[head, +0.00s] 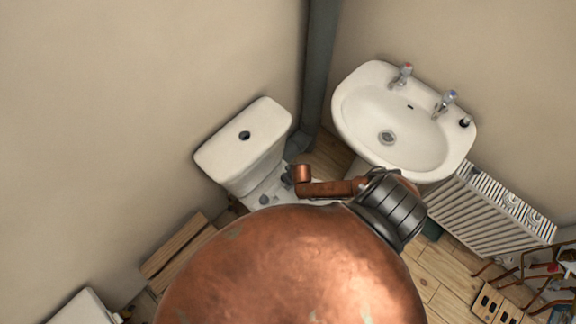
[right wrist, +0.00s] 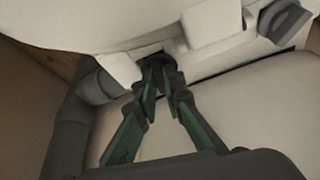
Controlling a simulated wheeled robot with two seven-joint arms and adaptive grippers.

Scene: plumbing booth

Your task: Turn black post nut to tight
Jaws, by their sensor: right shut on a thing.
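In the right wrist view my right gripper (right wrist: 164,80) reaches up under a white ceramic body. Its green-padded fingers come together at a small black post nut (right wrist: 158,61) on the underside and are shut on it. The fingertips and shadow hide much of the nut, so I cannot tell how tight it sits. The head view shows neither gripper nor the nut. A white toilet cistern (head: 226,153) and a white basin (head: 372,110) show there.
A large copper dome (head: 290,265) with a copper pipe (head: 330,188) blocks the lower head view. In the right wrist view a grey pipe (right wrist: 68,140) runs at left, and a dark grey fitting (right wrist: 287,20) sits at upper right.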

